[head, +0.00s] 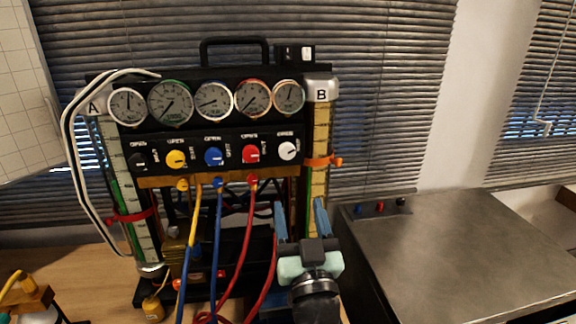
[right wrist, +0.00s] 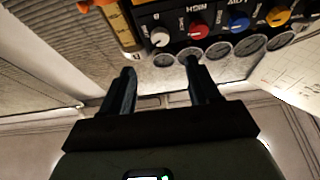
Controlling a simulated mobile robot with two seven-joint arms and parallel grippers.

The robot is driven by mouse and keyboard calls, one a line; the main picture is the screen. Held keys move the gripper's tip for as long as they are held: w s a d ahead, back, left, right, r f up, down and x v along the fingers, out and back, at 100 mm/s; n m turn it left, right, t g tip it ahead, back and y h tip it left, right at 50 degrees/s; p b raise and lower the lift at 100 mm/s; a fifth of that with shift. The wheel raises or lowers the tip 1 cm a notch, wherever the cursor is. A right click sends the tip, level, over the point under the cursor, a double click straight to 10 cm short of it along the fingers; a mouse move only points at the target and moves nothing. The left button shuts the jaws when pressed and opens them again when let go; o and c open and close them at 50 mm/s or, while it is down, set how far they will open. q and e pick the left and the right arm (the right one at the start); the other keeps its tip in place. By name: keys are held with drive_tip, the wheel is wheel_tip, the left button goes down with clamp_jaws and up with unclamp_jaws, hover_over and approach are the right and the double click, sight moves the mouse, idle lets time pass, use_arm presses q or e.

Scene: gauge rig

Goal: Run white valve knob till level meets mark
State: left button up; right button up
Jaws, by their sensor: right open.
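The white valve knob (head: 287,150) is at the right end of a row of coloured knobs on the black gauge panel. It also shows in the right wrist view (right wrist: 160,37), beyond my fingertips. Tube B (head: 319,128) stands upright right of the panel, with a scale and a yellowish look. An orange clamp-like marker (head: 323,161) crosses it. My left gripper is out of view.
Red (head: 250,154), blue (head: 213,156) and yellow (head: 176,159) knobs sit left of the white one, under several round gauges. Tube A with a red band (head: 130,216) stands at left. Coloured hoses hang below the panel. A grey metal-topped unit (head: 470,260) stands at right.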

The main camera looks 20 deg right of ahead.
sight(288, 155)
drive_tip(key=p+x, duration=0.3)
drive_tip(key=x, duration=1)
drive_tip(key=shift+w+r, duration=0.1)
drive_tip(key=shift+w, duration=0.05)
